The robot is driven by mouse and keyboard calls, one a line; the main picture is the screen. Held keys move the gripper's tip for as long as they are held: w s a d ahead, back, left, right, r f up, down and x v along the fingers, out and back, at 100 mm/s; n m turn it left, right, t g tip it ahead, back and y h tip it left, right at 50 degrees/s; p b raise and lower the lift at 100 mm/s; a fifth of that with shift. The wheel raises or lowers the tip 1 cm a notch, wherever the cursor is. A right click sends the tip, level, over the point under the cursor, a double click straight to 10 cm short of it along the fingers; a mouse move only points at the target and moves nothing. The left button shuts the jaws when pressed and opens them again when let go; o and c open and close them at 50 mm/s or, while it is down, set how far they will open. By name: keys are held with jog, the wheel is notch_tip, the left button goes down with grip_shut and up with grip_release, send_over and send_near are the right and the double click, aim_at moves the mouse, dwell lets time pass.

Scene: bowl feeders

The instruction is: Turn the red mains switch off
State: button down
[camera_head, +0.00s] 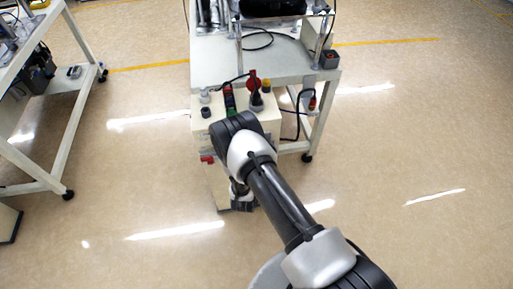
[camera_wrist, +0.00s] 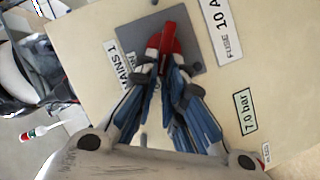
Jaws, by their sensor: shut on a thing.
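The red mains switch (camera_wrist: 170,37) shows in the wrist view as a red handle on a grey square plate (camera_wrist: 190,28) on a cream panel. My gripper (camera_wrist: 164,68) has its two blue-sided fingers closed together on the handle. The upper part of the red handle sticks out past the fingertips. The fingers hide its lower part and some of the plate. A label reading "MAINS 1" (camera_wrist: 105,66) lies to the left of the plate, with part of "ON" visible beside the fingers. In the head view my arm hides most of the panel front.
A "FUSE 10 A" label (camera_wrist: 222,28) and a "7.0 bar" label (camera_wrist: 245,110) are on the panel. In the head view the control box top (camera_head: 262,117) carries several knobs and a red lever (camera_head: 253,80). Another bench (camera_head: 50,130) stands left, with open floor between.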

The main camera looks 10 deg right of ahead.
jog(key=shift+w+a+f+n+t+h, duration=0.1)
jog(key=shift+f+n+t+h, duration=0.25)
jog(key=shift+n, duration=0.55)
jog(key=shift+s+a+f+n+t+h, duration=0.1)
jog(key=shift+f+n+t+h, duration=0.2)
jog(key=shift+n, duration=0.6)
jog(key=shift+w+a+f+n+t+h, duration=0.1)
jog(key=shift+f+n+t+h, duration=0.2)
jog(key=shift+n, duration=0.6)
jog(key=c, duration=1.7)
grip_release()
jog(key=v, duration=1.2)
